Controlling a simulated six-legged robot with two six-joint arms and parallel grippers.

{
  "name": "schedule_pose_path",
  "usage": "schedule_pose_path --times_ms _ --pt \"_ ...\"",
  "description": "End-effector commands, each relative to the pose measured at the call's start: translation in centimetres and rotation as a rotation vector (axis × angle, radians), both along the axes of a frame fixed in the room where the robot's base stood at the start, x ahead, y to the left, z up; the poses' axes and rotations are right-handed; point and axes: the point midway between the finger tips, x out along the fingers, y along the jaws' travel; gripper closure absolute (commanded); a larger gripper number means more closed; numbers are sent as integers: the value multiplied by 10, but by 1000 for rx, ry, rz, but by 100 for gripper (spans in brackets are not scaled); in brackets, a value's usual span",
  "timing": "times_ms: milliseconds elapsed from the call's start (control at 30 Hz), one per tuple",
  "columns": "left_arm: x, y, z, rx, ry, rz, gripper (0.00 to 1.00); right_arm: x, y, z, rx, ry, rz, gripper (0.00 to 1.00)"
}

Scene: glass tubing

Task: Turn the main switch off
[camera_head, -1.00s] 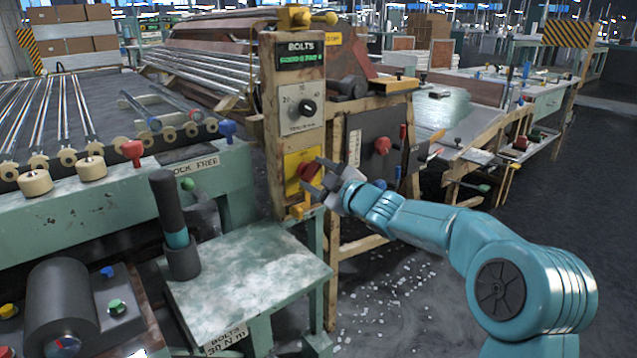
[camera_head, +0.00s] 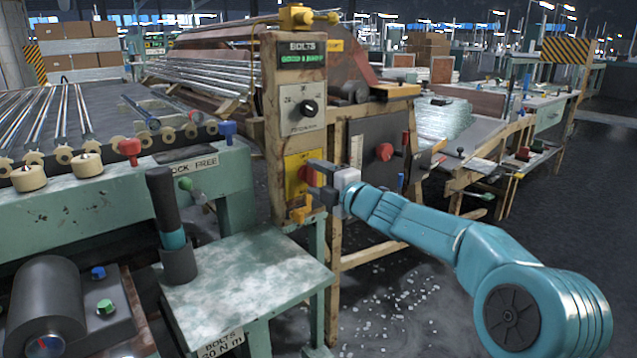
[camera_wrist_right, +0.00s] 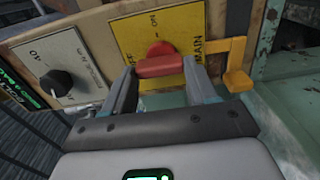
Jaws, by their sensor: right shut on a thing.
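The main switch is a red knob (camera_head: 304,174) on a yellow plate (camera_head: 292,161), low on the wooden post. In the right wrist view the knob (camera_wrist_right: 160,63) is a red bar lying across the picture, with the yellow plate (camera_wrist_right: 138,35) behind it. "MAIN" and part of another label show on the plate. My right gripper (camera_head: 314,181) reaches the knob from the right. In the wrist view its two fingers (camera_wrist_right: 160,76) are shut on the knob's two ends. The fingers partly cover the knob in the head view. My left gripper is not in view.
A dial (camera_head: 309,108) sits above the switch on the same post. A yellow latch (camera_head: 300,213) juts out just below the plate, beside the right fingers in the wrist view. A green bench (camera_head: 245,275) with a dark upright handle (camera_head: 165,205) stands in front.

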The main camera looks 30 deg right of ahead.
Motion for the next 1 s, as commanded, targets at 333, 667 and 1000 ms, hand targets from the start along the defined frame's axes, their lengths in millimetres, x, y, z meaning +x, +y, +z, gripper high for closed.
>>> schedule_pose_path --times_ms 333,667,1000 --pt "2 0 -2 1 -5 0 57 0 0 1 -38 -4 0 73" --pt "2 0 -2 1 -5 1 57 0 0 1 -39 -4 0 23" --pt "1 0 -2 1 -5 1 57 0 0 0 -36 -4 0 17"
